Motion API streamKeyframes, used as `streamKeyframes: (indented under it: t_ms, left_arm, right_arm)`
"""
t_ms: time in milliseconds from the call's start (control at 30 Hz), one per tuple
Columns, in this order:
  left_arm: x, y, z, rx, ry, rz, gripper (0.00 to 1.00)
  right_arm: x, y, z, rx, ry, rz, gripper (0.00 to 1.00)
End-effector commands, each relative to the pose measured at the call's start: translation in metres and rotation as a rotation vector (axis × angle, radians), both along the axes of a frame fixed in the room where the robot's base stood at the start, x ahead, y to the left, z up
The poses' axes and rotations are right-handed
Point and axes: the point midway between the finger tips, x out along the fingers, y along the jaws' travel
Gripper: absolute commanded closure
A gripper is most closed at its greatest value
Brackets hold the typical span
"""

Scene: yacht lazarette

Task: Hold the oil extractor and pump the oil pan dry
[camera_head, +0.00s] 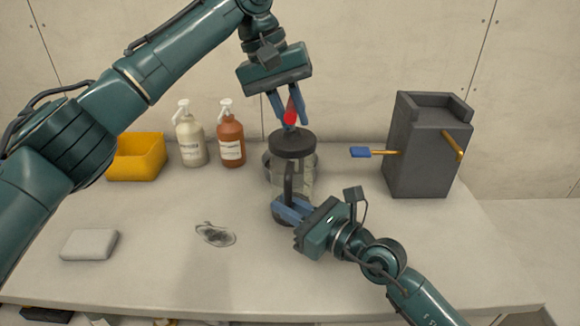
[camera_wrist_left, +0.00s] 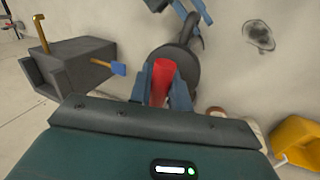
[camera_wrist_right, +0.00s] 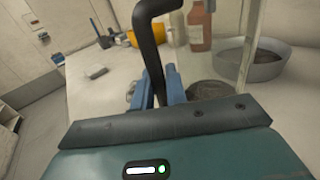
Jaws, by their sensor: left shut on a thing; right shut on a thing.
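The oil extractor (camera_head: 291,175) is a clear upright cylinder with a black lid (camera_head: 292,144), a black side handle (camera_head: 289,183) and a red pump grip (camera_head: 291,112) on top. My left gripper (camera_head: 289,114) is shut on the red grip from above, and the left wrist view shows it between the fingers (camera_wrist_left: 163,80). My right gripper (camera_head: 284,208) is shut on the side handle low down; the handle also shows in the right wrist view (camera_wrist_right: 150,48). The grey oil pan (camera_wrist_right: 262,67) stands behind the extractor with a dark bottom. Its oil level is unclear.
A cream pump bottle (camera_head: 190,140) and a brown one (camera_head: 230,142) stand behind left, beside a yellow bin (camera_head: 137,157). A grey block (camera_head: 425,150) with orange levers and a blue tab stands right. A dark patch (camera_head: 215,235) and pale block (camera_head: 90,245) lie front left.

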Motion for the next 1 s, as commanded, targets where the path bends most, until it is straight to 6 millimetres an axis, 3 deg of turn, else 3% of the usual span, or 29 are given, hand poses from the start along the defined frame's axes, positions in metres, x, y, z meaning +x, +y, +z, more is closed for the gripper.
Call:
streamKeyframes:
  t_ms: [1000]
  left_arm:
    - [0.001, 0.000, 0.064, -0.006, -0.009, 0.002, 1.00]
  right_arm:
    - [-0.001, 0.000, -0.002, -0.003, 0.005, 0.001, 1.00]
